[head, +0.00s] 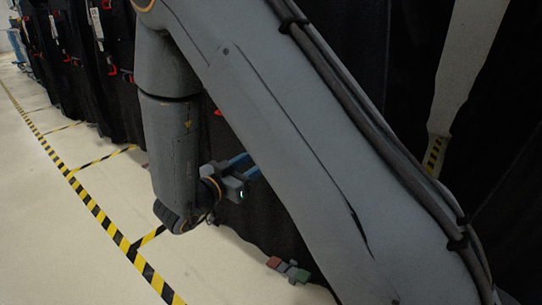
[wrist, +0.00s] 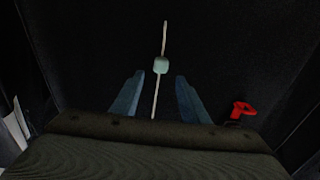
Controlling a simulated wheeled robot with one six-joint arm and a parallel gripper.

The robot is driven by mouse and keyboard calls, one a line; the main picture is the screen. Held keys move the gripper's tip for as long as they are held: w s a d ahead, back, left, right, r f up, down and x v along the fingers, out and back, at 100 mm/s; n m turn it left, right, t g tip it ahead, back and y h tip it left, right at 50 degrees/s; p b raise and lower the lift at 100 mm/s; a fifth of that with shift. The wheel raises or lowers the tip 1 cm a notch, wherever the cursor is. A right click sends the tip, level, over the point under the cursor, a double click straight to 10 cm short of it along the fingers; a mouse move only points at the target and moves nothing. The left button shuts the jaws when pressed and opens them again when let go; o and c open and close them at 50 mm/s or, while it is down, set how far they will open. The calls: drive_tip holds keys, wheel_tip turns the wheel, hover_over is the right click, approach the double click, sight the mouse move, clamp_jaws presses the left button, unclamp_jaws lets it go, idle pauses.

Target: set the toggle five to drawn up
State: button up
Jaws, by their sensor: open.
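A pale teal toggle (wrist: 161,65) sits partway along a thin whitish cord (wrist: 164,38) against a black cover (wrist: 90,40) in the wrist view. No number is readable on it. My gripper (wrist: 160,76) is open, its two blue fingers apart on either side of the cord. The toggle lies just beyond the fingertips, roughly centred between them, with no contact visible. In the head view my gripper (head: 250,167) points its blue fingers toward the dark covers, partly hidden behind my arm. The toggle is not visible there.
A red hook-like part (wrist: 241,110) is at right in the wrist view. In the head view, covered carts (head: 110,75) line up behind my arm. A red and green piece (head: 288,269) is low by the floor. Pale floor with yellow-black tape (head: 96,210) is clear at left.

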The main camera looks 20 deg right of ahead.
drive_tip(key=b+x, duration=0.1)
drive_tip(key=x, duration=0.5)
drive_tip(key=shift+b, duration=0.4)
clamp_jaws()
